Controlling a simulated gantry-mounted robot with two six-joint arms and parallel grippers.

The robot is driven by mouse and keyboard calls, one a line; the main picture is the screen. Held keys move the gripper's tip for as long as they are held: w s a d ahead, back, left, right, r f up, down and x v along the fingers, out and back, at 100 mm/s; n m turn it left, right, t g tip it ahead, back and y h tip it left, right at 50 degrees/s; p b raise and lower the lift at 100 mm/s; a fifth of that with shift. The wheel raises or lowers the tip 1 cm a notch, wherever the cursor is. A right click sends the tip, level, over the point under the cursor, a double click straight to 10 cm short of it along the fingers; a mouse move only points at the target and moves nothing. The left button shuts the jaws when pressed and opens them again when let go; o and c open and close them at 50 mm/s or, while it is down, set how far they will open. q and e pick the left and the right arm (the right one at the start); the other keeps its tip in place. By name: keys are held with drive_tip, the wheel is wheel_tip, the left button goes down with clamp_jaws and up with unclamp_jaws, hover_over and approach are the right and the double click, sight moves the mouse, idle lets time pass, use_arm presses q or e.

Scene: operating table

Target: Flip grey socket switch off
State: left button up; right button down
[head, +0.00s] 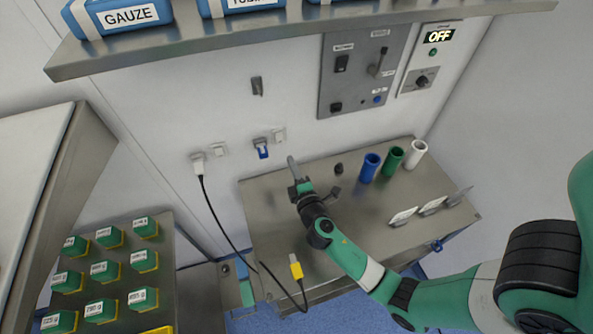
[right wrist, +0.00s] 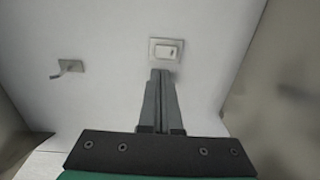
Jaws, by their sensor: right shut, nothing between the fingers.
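The grey socket (head: 261,142) is on the back wall with a blue plug (head: 263,153) in it. A small pale rocker switch (head: 279,135) is mounted just to its right. My right gripper (head: 292,162) is shut and empty, its tip in front of the wall just below this switch. In the right wrist view the shut fingers (right wrist: 160,75) point at a pale rocker switch (right wrist: 166,50) and overlap its lower edge. I cannot tell whether they touch it. My left gripper is not in view.
A white plug (head: 198,162) with a black cable sits at another socket to the left, beside another switch (head: 219,149). A hook (head: 257,86) is above. The steel table (head: 350,215) below holds blue, green and white cups. A control panel (head: 362,70) is at upper right.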

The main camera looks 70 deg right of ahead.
drive_tip(key=shift+v, duration=1.8)
